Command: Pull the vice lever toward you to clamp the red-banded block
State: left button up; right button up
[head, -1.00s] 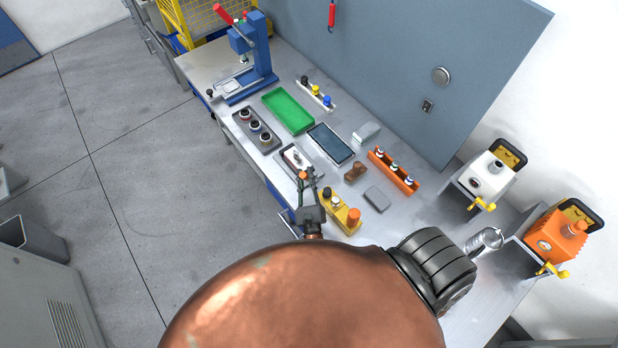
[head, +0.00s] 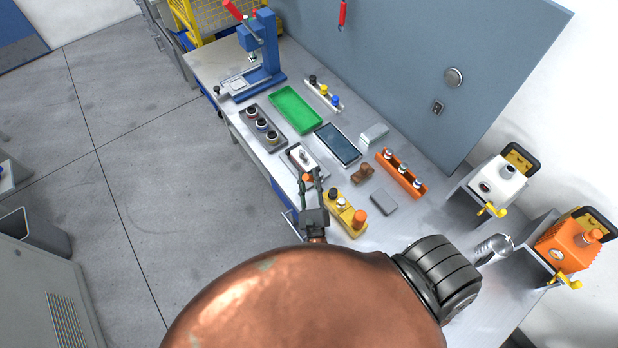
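A small vice (head: 301,156) stands near the front edge of the workbench, with a pale block in its jaws area. Red shows at the block's edge, too small to read clearly. The vice lever has an orange knob (head: 307,178) on the near side of the vice. My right gripper (head: 312,176) is at this knob, with its two fingers visibly apart and the knob by the left fingertip. Whether the fingers touch the knob cannot be told. My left gripper is not in view. My copper-coloured arm hides the bench's near part.
A yellow fixture (head: 345,214) with an orange knob stands just right of my gripper. A dark tablet (head: 338,143), a green tray (head: 296,109), a grey holder (head: 263,127) and an orange rack (head: 401,173) are close by. A blue press (head: 262,55) stands at the far end.

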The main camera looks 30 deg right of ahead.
jog(key=shift+o, duration=0.4)
jog(key=v, duration=1.2)
